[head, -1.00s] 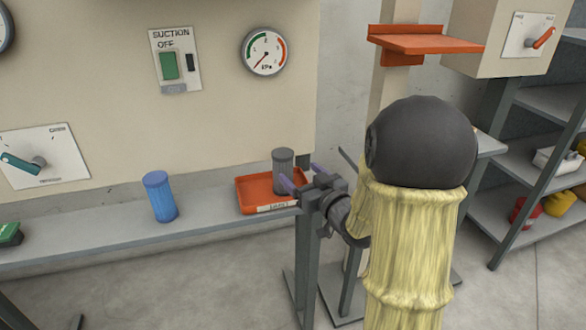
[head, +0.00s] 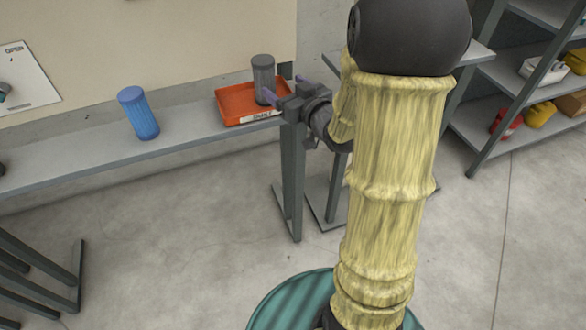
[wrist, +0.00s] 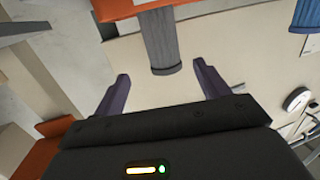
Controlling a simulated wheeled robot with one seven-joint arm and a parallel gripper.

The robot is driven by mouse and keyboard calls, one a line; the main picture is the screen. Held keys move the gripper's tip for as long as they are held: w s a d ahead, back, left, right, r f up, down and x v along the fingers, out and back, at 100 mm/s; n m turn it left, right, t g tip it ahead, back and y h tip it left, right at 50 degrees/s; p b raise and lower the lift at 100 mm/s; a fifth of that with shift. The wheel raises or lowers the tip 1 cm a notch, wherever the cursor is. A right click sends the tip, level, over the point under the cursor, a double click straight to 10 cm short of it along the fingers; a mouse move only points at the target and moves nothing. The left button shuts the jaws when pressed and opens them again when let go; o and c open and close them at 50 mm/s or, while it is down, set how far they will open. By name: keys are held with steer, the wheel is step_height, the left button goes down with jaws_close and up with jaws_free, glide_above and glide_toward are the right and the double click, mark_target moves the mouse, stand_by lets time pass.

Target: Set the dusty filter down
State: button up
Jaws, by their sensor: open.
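The dusty grey filter (head: 263,72) stands upright in the orange tray (head: 226,112) on the ledge, towards the tray's right side. In the wrist view the grey filter (wrist: 160,42) appears inverted, with the orange tray (wrist: 118,10) at the top edge. My gripper (head: 284,88) is just right of the filter. Its purple fingers are open. In the wrist view my gripper (wrist: 161,72) has its fingers spread to either side of the filter's line, with the filter beyond the tips and clear space around it. A label on the tray's front is partly legible.
A blue filter (head: 138,112) stands on the grey ledge (head: 75,158), left of the tray, with free ledge between them. A blue cylinder (wrist: 306,14) shows in the wrist view. Grey shelves (head: 510,85) stand at the right. The wall is close behind the ledge.

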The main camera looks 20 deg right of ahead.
steer(key=s+a+f+m+g+h, duration=0.1)
steer(key=s+a+f+g+h, duration=0.1)
steer(key=s+f+g, duration=0.4)
steer(key=s+a+f+m+g+h, duration=0.1)
steer(key=s+a+f+g, duration=0.3)
steer(key=s, duration=1)
step_height(320, 180, down, 2)
steer(key=g, duration=0.4)
steer(key=shift+s+m+h, duration=0.2)
steer(key=shift+m+h, duration=0.1)
steer(key=shift+h, duration=0.1)
